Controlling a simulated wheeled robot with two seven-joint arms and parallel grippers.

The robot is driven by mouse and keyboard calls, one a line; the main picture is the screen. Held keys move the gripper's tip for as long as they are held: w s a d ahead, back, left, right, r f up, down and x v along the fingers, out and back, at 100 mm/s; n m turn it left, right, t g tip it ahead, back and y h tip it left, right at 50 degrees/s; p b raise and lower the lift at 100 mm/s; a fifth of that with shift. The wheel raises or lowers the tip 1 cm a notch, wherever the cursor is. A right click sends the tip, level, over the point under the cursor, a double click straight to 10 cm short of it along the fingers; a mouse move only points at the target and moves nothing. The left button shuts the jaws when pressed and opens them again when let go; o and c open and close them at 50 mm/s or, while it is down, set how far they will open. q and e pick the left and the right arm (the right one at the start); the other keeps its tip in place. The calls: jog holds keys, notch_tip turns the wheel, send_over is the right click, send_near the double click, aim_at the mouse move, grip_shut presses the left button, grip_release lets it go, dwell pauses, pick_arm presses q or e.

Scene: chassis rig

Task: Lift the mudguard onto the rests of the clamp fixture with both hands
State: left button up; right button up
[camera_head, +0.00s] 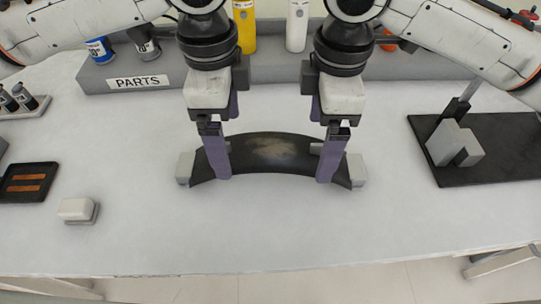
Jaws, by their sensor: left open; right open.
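The mudguard (270,152) is a dark, curved strip with a worn patch, in the middle of the white table. Its ends lie by small grey blocks, one at the left (184,168) and one at the right (357,170). My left gripper (217,172) is open over the mudguard's left part, its purple fingers in front of it. My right gripper (328,174) is open over the right part in the same way. I cannot tell whether the fingers touch the mudguard. A black plate with grey blocks (455,145), perhaps the clamp fixture, stands at the right.
A grey shelf labelled PARTS (138,82) runs along the back with bottles and cans on it. A small white block (77,210) and a black tray (28,182) lie at the left. The table's front (270,235) is clear.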

aim_at(228, 143)
pick_arm(q)
jog(key=shift+f, duration=1.7)
pick_arm(e)
jog(key=shift+f, duration=1.75)
pick_arm(q)
jog(key=c, duration=1.5)
pick_arm(e)
jog(key=c, duration=1.5)
